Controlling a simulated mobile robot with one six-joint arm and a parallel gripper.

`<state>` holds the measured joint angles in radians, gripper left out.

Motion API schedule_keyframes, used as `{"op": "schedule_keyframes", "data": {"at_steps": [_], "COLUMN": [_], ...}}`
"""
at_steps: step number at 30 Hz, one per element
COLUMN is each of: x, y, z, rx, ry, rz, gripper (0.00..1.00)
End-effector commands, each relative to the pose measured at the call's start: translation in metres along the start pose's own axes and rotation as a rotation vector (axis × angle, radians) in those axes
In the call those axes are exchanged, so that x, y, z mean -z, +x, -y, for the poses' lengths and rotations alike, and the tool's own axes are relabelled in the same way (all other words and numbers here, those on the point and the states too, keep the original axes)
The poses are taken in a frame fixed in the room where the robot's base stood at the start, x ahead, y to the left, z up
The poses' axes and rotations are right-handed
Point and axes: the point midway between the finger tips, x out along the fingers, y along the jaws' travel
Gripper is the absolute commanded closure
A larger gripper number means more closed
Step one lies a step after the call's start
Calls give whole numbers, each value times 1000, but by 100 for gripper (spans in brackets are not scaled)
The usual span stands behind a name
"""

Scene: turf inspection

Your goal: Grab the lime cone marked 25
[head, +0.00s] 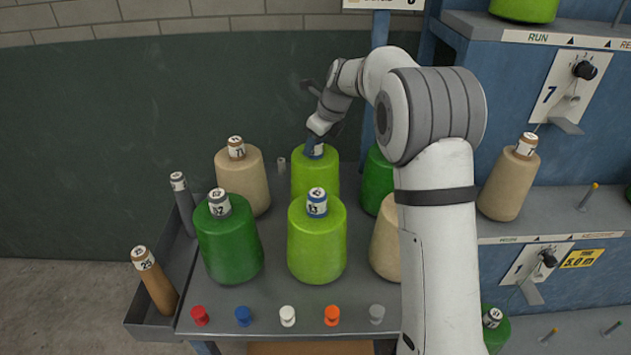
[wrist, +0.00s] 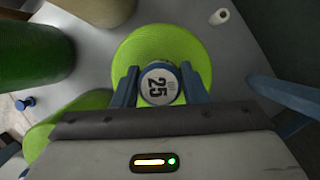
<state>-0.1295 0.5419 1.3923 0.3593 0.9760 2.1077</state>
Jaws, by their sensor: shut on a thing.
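The lime cone marked 25 (wrist: 160,48) stands upright under my gripper (wrist: 158,85) in the wrist view. Its round top label reads 25. The two blue fingers are shut on the cone's narrow top, one on each side. In the head view the same lime cone (head: 315,175) stands in the back row of the grey table, and my gripper (head: 314,148) reaches down onto its top, hiding part of the tip. A second lime cone (head: 317,240), whose top seems to read 13, stands in front of it.
A beige cone (head: 243,182) stands left of the held cone, and a dark green cone (head: 375,180) right of it. Another green cone (head: 228,245) is front left. Small coloured pegs line the table's (head: 270,318) front. A blue machine rack (head: 500,90) stands right.

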Motion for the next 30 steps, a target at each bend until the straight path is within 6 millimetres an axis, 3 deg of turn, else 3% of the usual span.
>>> {"op": "schedule_keyframes", "data": {"at_steps": [9, 30], "x": [0, -3], "y": [0, -8], "z": [0, 2], "rx": [0, 5], "ry": [1, 0], "rz": [0, 5], "gripper": [100, 100]}}
